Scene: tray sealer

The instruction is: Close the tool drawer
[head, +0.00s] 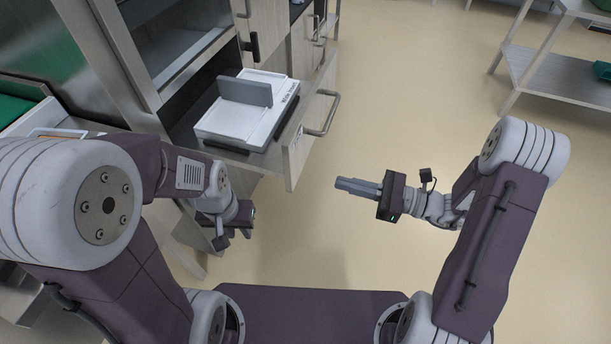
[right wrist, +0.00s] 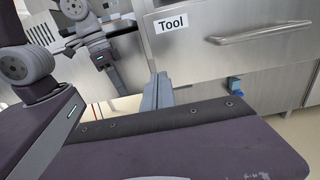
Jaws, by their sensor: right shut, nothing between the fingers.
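The tool drawer stands pulled out from the cabinet in the head view; its front panel (head: 299,150) has a bar handle (head: 322,113). In the right wrist view the drawer front (right wrist: 210,50) carries a "Tool" label (right wrist: 171,22) and a long handle (right wrist: 262,33). My right gripper (head: 340,184) is shut and empty, in front of and apart from the drawer front, pointing left; its fingers (right wrist: 158,92) also show in the right wrist view. My left gripper (head: 235,240) hangs left of the drawer front and lower in the picture; its jaw opening is unclear.
The steel cabinet (head: 165,50) stands at the left. A steel shelf rack (head: 560,75) is at the upper right. The floor right of the drawer is clear.

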